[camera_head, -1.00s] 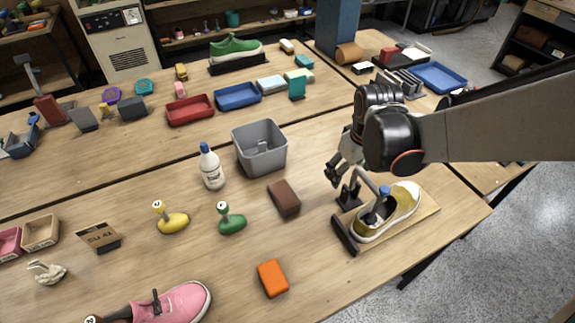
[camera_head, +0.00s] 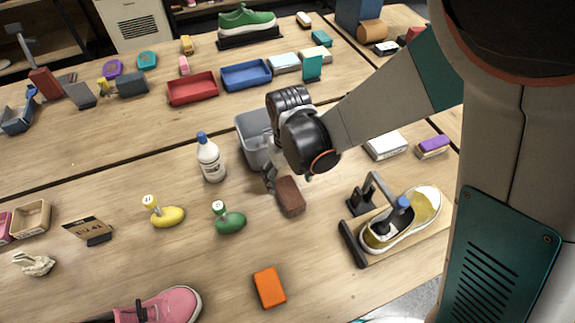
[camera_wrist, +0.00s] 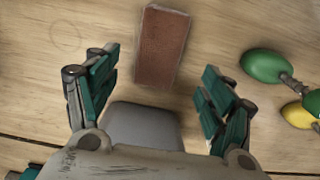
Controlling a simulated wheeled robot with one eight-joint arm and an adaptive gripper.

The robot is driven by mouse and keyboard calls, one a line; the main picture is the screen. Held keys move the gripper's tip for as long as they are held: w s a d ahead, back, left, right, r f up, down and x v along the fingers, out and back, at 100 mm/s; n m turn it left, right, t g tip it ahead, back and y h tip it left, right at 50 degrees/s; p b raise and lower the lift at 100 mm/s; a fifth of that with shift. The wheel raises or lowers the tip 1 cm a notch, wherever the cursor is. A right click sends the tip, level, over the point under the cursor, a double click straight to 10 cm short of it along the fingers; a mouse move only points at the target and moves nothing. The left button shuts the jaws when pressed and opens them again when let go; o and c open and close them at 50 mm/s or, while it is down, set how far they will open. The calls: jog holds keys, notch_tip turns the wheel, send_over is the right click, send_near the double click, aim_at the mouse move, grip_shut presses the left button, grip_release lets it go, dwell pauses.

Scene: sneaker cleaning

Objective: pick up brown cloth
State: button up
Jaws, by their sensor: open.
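The brown cloth (camera_head: 290,196) looks like a folded brown rectangular block lying flat on the wooden table, right of the green brush. My gripper (camera_head: 271,180) hangs above the table close to its far left end, with the wrist partly hiding the grey bin. In the wrist view, the brown cloth (camera_wrist: 162,45) lies lengthwise ahead, lined up between the two spread teal fingers. My gripper (camera_wrist: 160,62) is open and empty, and neither finger appears to touch the cloth.
The grey bin (camera_head: 247,135) stands just behind the cloth. A white bottle (camera_head: 210,160), a green brush (camera_head: 229,218) and a yellow brush (camera_head: 164,214) are to the left. An orange block (camera_head: 269,287) lies in front. A shoe on a stand (camera_head: 415,217) is at right.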

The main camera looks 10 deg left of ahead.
aim_at(289, 192)
notch_tip(289, 192, down, 8)
jog(key=shift+r+b, duration=0.1)
jog(key=shift+b, duration=1.1)
jog(key=shift+d, duration=0.1)
jog(key=c, duration=1.2)
